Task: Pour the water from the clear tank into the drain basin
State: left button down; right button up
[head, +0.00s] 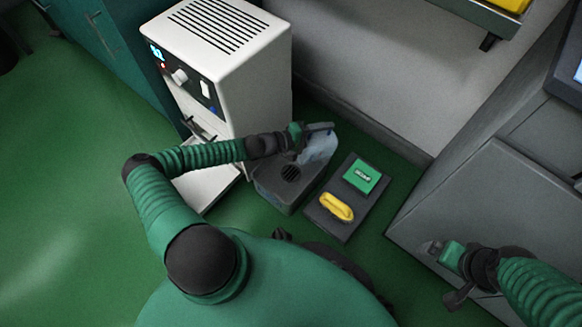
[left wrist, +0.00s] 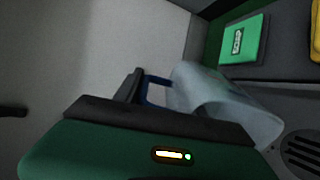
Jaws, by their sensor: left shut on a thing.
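The clear tank (head: 319,148) is pale and see-through, above the back right part of the drain basin. It also shows in the left wrist view (left wrist: 225,105), with a blue handle (left wrist: 157,88). My left gripper (head: 300,141) is shut on the tank and holds it up; it looks tilted. I cannot make out the water level or any stream. The drain basin (head: 283,197) is a dark grey box with a round slotted drain in its top; the drain shows in the left wrist view (left wrist: 302,153). My right gripper (head: 433,250) is away at the lower right; its jaws are unclear.
A white machine (head: 265,85) with a lit panel and an open lower bay stands left of the basin. A dark tray (head: 327,224) right of the basin bears a green box (head: 362,176) and a yellow item (head: 337,206). A grey cabinet (head: 480,200) stands at right.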

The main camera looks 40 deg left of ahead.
pick_arm(q)
jog(key=shift+s+a+f+t+b, duration=0.2)
jog(key=shift+s+a+t+b, duration=0.15)
jog(key=shift+s+b, duration=0.35)
jog(key=shift+r+h, duration=0.15)
jog(key=shift+h, duration=0.15)
jog(key=shift+s+a+f+t+h+b, duration=0.2)
jog(key=shift+s+a+t+h+b, duration=0.4)
jog(key=shift+b, duration=0.7)
jog(key=shift+s, duration=0.15)
jog(key=shift+s+r+t, duration=0.15)
jog(key=shift+s+t, duration=0.1)
jog(key=shift+s+a+r+t+b, duration=0.2)
jog(key=shift+a+t+b, duration=0.2)
jog(key=shift+b, duration=0.25)
